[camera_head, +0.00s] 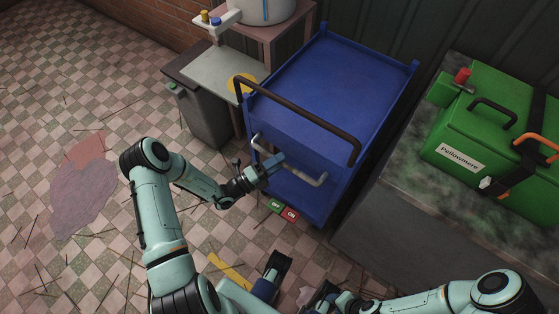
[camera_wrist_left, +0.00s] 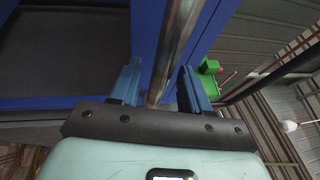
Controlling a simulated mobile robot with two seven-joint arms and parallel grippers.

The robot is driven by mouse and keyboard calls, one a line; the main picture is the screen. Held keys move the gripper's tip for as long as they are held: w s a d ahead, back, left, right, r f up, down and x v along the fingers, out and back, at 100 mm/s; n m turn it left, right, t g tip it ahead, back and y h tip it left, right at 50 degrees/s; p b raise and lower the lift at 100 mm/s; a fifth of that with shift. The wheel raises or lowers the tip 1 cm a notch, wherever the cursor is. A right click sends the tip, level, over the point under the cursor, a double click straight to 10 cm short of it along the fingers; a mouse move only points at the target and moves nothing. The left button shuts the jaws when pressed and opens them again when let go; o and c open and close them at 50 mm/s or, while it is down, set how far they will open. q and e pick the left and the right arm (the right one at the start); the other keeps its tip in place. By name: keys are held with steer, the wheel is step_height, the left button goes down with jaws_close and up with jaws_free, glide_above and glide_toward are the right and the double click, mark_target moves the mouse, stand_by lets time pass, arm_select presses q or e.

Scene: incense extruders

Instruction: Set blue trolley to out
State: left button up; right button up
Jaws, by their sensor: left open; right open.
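The blue trolley (camera_head: 335,85) stands between a grey side table and a dark stone-topped counter. A dark brown bar (camera_head: 300,112) runs along its upper near edge. A grey metal handle (camera_head: 312,180) sticks out lower on its near face. My left gripper (camera_head: 273,164) is open at this grey handle. In the left wrist view, a metal bar (camera_wrist_left: 178,40) passes between the two blue fingers (camera_wrist_left: 160,88), with gaps visible beside it. My right gripper (camera_head: 279,262) is open, low near the bottom edge, apart from the trolley and partly hidden by its own arm.
Green and red labels (camera_head: 282,210) lie by the trolley's near bottom edge. A grey bin (camera_head: 205,115) and small table (camera_head: 215,72) stand left of the trolley. A green case (camera_head: 490,130) sits on the counter (camera_head: 385,215) at right. The tiled floor at left is open.

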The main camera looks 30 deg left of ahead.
arm_select(q)
steer(key=shift+w+d+r, duration=0.1)
steer(key=shift+w+d, duration=0.05)
steer(key=shift+w, duration=0.15)
